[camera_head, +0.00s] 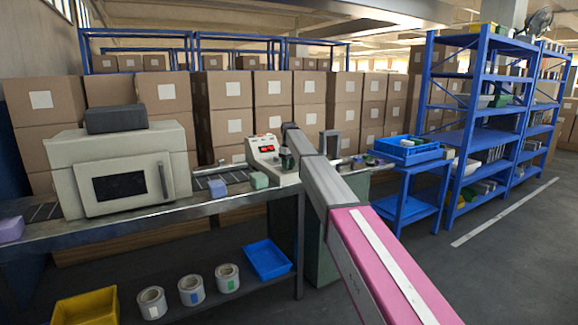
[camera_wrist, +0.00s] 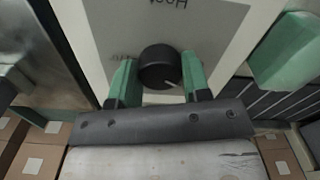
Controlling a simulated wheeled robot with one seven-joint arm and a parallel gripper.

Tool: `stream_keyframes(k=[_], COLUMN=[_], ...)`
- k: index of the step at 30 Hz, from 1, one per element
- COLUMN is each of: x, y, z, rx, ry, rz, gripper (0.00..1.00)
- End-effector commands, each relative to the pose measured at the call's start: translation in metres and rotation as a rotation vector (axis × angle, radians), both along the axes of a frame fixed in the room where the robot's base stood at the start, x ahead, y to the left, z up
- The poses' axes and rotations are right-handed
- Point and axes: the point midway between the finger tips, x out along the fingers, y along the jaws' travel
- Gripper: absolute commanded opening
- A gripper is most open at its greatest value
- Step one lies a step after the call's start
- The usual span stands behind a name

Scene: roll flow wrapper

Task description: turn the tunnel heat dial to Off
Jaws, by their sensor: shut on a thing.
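The black round dial (camera_wrist: 158,66) sits on a pale panel (camera_wrist: 215,38) in the wrist view. A short white pointer line on it points to the lower right of the picture. Printed lettering above it appears upside down, and a small faint label lies to its left; I cannot read it surely. My gripper (camera_wrist: 159,72) has its two green fingers on either side of the dial, shut on it.
The cream tunnel machine (camera_head: 120,170) stands on the conveyor bench left of the control box. A green block (camera_head: 259,180) and a lilac block (camera_head: 217,188) lie on the belt nearby. A blue tray (camera_head: 408,150) is at the right. Stacked cartons (camera_head: 232,92) stand behind.

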Motion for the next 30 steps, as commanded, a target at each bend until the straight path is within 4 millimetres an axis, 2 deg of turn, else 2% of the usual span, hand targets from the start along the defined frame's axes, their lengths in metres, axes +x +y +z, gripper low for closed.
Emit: stream_keyframes(k=[6,15,30], x=[0.0008,0.0008,0.0009], y=[0.0004,0.0005,0.0006], z=[0.0009,0.0009,0.001], rx=[0.001,0.001,0.0], ry=[-0.002,-0.002,-0.003], rz=[0.195,0.398,0.511], gripper=[0.2,0.2,0.2])
